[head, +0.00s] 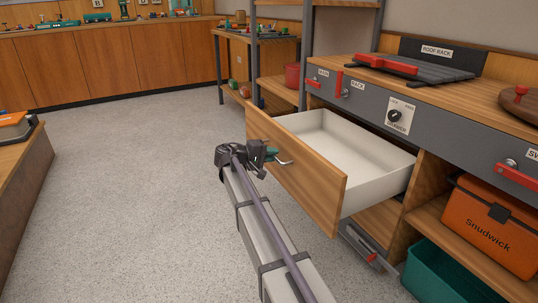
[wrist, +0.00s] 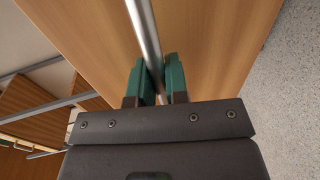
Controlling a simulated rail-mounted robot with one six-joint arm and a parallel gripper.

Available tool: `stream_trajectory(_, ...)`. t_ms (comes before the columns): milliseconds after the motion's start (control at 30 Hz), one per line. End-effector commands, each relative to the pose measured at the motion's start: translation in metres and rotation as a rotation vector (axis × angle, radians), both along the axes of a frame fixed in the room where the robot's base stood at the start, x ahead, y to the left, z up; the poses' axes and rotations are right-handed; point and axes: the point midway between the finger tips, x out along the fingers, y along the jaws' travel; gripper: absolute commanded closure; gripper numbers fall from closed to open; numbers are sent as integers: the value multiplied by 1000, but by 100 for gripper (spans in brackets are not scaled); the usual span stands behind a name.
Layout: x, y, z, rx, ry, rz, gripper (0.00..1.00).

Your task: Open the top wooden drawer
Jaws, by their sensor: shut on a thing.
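The top wooden drawer (head: 298,180) is pulled well out of the bench in the head view. Its white inside (head: 345,150) shows and looks empty. My gripper (head: 271,155) is at the drawer's front, shut on the metal bar handle (head: 286,162). In the wrist view, the two green fingers of my gripper (wrist: 155,82) stand on either side of the silver handle (wrist: 143,30), with the wooden drawer front (wrist: 210,50) behind it. The far end of the handle is out of that view.
An orange box (head: 490,228) sits on a lower shelf at right, above a green bin (head: 445,272). A grey panel with red levers (head: 340,85) and a dial (head: 394,116) runs above the drawer. A wooden bench (head: 25,165) stands at left. The speckled floor (head: 130,170) between is clear.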

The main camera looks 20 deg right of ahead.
Motion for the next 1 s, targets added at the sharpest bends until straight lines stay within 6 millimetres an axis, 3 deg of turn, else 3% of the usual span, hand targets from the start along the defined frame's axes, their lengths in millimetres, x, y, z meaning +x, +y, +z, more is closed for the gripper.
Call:
stream_trajectory(167, 0, 0, 0, 0, 0, -2, 100)
stream_trajectory(200, 0, 0, 0, 0, 0, -2, 82)
stream_trajectory(400, 0, 0, 0, 0, 0, -1, 62)
stream_trajectory(667, 0, 2, 1, 0, 0, 0, 61)
stream_trajectory(767, 0, 13, 4, 0, 1, 2, 61)
stream_trajectory(1000, -4, 69, 17, 0, 0, 3, 61)
